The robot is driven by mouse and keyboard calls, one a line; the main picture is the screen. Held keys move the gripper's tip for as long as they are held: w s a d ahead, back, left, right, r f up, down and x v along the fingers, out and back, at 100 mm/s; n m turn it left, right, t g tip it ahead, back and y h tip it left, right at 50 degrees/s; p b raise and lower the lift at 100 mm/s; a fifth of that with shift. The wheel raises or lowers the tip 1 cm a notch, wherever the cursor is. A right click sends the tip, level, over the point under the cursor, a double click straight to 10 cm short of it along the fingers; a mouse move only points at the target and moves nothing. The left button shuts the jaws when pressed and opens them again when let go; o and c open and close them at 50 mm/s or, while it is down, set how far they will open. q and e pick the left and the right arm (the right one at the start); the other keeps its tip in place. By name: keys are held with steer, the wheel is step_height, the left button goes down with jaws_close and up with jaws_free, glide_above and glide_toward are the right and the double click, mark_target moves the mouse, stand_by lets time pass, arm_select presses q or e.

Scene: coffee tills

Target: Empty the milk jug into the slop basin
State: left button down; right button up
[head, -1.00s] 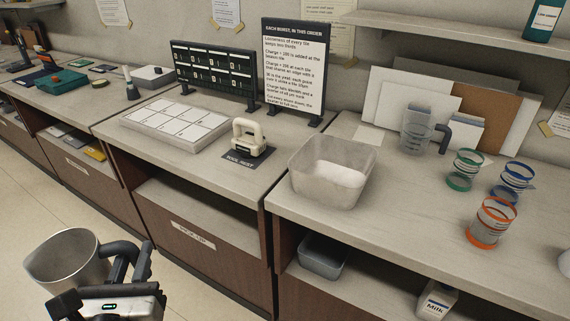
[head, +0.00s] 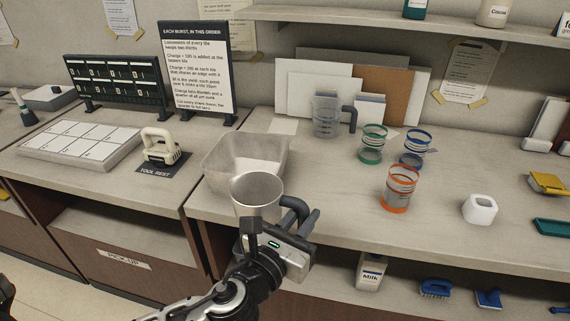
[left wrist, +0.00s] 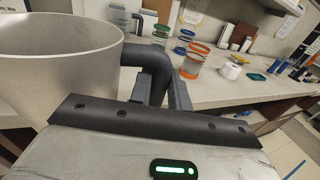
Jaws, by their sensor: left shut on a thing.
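The metal milk jug (head: 256,196), with a dark handle, is held by my left gripper (head: 297,218), which is shut on the handle. The jug looks upright and stands in front of the slop basin's near right corner in the head view. Its contents cannot be made out. In the left wrist view the jug (left wrist: 55,65) fills the left side, and the handle runs into the fingers. The slop basin (head: 232,168), a pale square tub, sits on the counter; the jug hides part of it. My right gripper is not in view.
Behind the basin stands a clear jug (head: 326,117). To the right are green-banded (head: 372,144), blue-banded (head: 415,146) and orange-banded (head: 399,188) glasses and a small white pot (head: 480,209). A tool (head: 161,145) rests at left. A milk carton (head: 371,271) is on the lower shelf.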

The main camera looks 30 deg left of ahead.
arm_select(q)
steer(key=w+d+m+h, duration=0.1)
steer(key=w+d, duration=0.1)
steer(key=w, duration=0.1)
steer(key=w+d+f+h+b, duration=0.1)
steer(key=w+d, duration=0.1)
steer(key=w, duration=0.2)
steer(key=w+d+m+h+b, duration=0.1)
steer(key=w+d, duration=0.1)
steer(key=w, duration=0.1)
steer(key=shift+w+d+f+m+g+h, duration=0.1)
steer(key=shift+w+f+m+g+h, duration=0.15)
steer(key=shift+f+m+g+h, duration=0.05)
steer(key=shift+w+b, duration=0.2)
steer(key=shift+b, duration=0.1)
steer(key=a+r+n+t+y+b, duration=0.1)
steer(key=a+r+n+t+b, duration=0.1)
steer(key=a+r+n, duration=0.7)
step_height(320, 180, up, 2)
steer(key=n, duration=0.3)
steer(key=shift+w+a+b, duration=0.35)
steer(key=shift+w, duration=0.05)
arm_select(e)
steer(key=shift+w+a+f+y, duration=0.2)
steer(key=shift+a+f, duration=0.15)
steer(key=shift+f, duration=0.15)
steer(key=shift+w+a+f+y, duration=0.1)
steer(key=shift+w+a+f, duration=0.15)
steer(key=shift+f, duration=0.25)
